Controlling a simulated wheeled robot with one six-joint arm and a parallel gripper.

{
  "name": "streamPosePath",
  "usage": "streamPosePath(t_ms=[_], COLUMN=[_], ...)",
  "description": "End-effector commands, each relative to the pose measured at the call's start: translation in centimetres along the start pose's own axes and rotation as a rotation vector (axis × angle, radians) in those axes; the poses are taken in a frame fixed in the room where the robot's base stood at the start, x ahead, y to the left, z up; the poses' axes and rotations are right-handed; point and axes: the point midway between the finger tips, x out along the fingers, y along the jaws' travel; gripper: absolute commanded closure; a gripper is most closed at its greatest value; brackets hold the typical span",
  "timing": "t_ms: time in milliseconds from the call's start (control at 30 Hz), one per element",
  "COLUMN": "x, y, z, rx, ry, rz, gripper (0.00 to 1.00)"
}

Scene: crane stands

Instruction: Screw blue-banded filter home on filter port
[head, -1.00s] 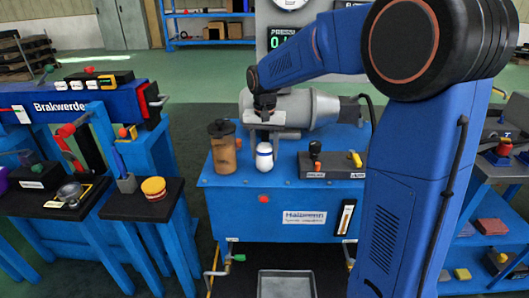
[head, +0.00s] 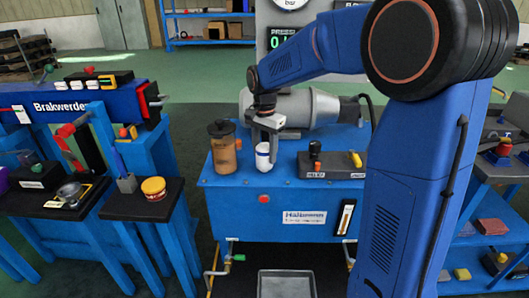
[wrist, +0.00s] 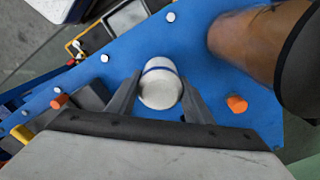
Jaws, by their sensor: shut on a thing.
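The white filter (head: 262,161) with a blue band stands upright near the front of the blue bench top. In the wrist view the filter (wrist: 160,92) shows from above, its blue band near the far edge. My gripper (head: 265,146) reaches down from above and is shut on the filter, one finger on each side of it. The filter port is not visible; I cannot tell what is directly under the filter or how its thread sits.
A brown canister with a dark cap (head: 222,147) stands close to the left of the filter. A dark block with a black knob (head: 316,160) is to the right. A grey motor-like cylinder (head: 305,106) lies behind. A grey tray (head: 286,285) is on the floor in front.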

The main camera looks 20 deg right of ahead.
Motion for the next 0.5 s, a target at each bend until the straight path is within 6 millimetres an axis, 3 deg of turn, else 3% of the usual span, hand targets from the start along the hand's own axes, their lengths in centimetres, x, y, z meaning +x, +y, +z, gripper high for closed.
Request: streamPosePath(t_ms=[200, 500], x=[0.04, 0.05], y=[0.02, 0.03], z=[0.03, 0.03], rx=[0.159, 0.179], ry=[-0.001, -0.001], rz=[0.001, 0.001], gripper=[0.85, 0.85])
